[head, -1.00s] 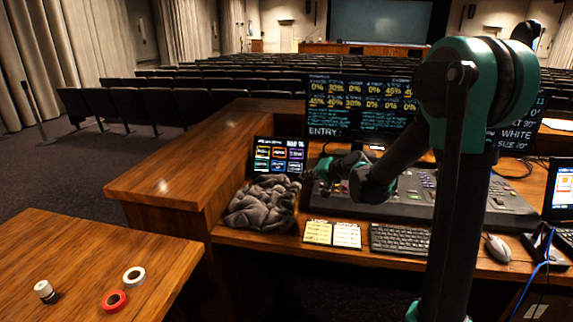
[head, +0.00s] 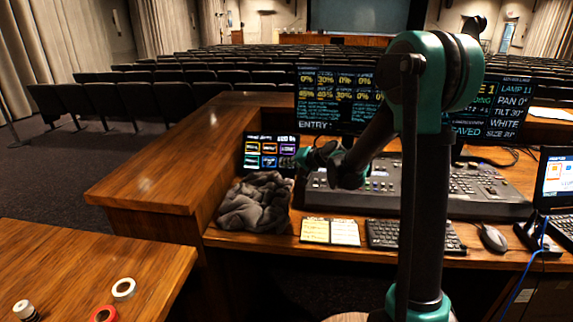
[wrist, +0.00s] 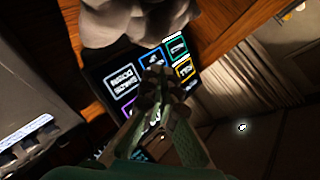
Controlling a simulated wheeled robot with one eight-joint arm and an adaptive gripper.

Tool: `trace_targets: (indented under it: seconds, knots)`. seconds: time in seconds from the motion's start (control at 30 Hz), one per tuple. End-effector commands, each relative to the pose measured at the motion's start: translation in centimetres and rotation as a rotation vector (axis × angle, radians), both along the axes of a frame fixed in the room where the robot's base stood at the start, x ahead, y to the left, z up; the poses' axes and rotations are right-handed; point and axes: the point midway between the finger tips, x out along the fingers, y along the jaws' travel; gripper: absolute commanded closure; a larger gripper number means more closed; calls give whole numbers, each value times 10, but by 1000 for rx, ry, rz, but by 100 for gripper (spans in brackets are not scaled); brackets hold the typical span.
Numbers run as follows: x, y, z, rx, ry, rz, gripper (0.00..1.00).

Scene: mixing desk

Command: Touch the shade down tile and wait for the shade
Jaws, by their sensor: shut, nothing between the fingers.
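The touch panel (head: 269,152) stands on the desk left of the console, its dark screen showing rows of coloured outlined tiles. The tile labels are too small to read in the head view, so I cannot tell which is shade down. My gripper (head: 302,158) is shut and empty at the panel's right edge. In the wrist view, my gripper (wrist: 160,76) is over the panel (wrist: 103,62), its fingertips covering the middle tiles. Blue, green, yellow and purple tiles show around them. I cannot tell whether the tips touch the glass.
A crumpled grey cloth (head: 255,203) lies right in front of the panel. The lighting console (head: 420,188), keyboard (head: 413,235), note cards (head: 330,231) and mouse (head: 493,238) fill the desk. A side table (head: 90,265) holds tape rolls. Monitors (head: 335,100) stand behind.

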Motion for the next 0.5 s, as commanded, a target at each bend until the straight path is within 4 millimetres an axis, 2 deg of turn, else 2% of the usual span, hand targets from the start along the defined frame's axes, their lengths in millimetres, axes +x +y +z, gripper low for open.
trace_targets:
  seconds: [0.3, 0.5]
  knots:
    - [39, -2, -21, -1, 0, -1, 100]
    - [55, -2, -29, -1, 0, 0, 100]
